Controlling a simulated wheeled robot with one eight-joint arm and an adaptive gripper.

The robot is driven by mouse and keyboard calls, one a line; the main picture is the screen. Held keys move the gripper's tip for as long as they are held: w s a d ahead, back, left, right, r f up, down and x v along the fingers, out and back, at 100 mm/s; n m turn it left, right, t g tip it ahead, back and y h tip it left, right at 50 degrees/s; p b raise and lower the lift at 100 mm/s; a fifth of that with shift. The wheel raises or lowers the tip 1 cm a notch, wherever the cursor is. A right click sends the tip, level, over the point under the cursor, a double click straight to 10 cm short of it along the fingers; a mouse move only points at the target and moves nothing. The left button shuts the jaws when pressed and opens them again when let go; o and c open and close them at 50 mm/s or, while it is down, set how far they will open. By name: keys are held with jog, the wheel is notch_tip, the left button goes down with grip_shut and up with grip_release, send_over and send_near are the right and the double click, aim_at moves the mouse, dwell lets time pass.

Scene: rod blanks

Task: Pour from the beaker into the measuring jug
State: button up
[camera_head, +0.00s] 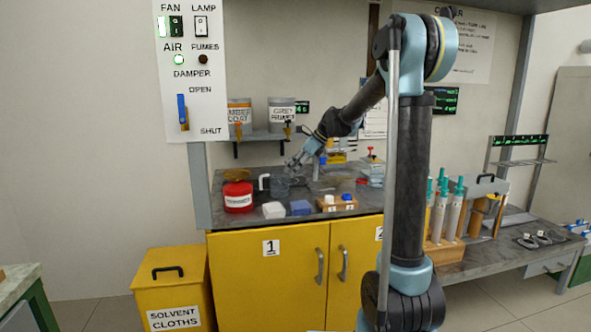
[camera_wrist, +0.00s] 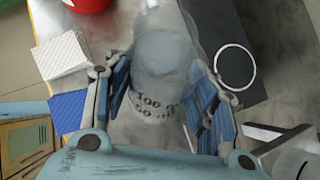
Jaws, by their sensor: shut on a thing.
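My gripper (camera_wrist: 160,88) is shut on a clear glass beaker (camera_wrist: 152,106) with printed marks, its blue pads on either side of it. In the head view my gripper (camera_head: 292,163) is over the left part of the grey bench. A greyish see-through vessel (camera_head: 280,187) shows just below it, beside a white handle-like shape; I cannot tell surely whether this is the measuring jug. In the wrist view pale clear shapes overlap beyond the beaker, so the jug's outline and the beaker's contents cannot be made out.
A red container (camera_head: 238,197), a white stack (camera_head: 274,210), a blue pad (camera_head: 301,208) and a wooden block (camera_head: 337,203) with small bottles stand near the bench's front edge. A pale ring (camera_wrist: 235,67) lies over a dark slab in the wrist view. A shelf (camera_head: 262,136) holds two tins behind.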

jog(key=shift+d+r+t+y, duration=0.15)
jog(key=shift+d+r+y, duration=0.05)
jog(key=shift+y, duration=0.4)
jog(key=shift+d+r+t+y, duration=0.15)
jog(key=shift+d+r+y, duration=0.05)
jog(key=shift+y, duration=0.4)
jog(key=shift+s+d+r+t+y, duration=0.15)
jog(key=shift+r+y, duration=0.1)
jog(key=shift+y, duration=0.3)
jog(key=shift+w+r+t+y, duration=0.1)
jog(key=shift+r+y, duration=0.15)
jog(key=shift+y, duration=0.35)
jog(key=shift+s+d+r+t+y, duration=0.15)
jog(key=shift+r+y, duration=0.1)
jog(key=shift+y, duration=0.3)
